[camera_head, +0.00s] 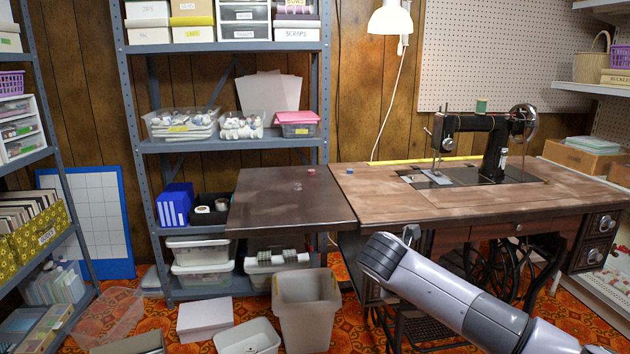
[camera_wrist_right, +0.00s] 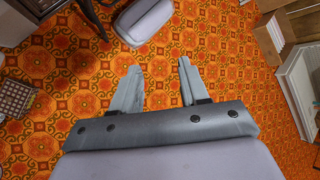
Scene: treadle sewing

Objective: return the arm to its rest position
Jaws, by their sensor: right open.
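My right arm (camera_head: 440,290) comes in from the lower right in the head view, in front of the sewing table. The gripper's fingers cannot be made out clearly in the head view. My left gripper is not in view.
The sewing table (camera_head: 400,203) bears a black sewing machine (camera_head: 485,130). A grey bin (camera_head: 306,310) stands left of my arm, with a white box (camera_head: 205,318) farther left. A grey padded thing (camera_wrist_right: 145,20) lies ahead of the fingers.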

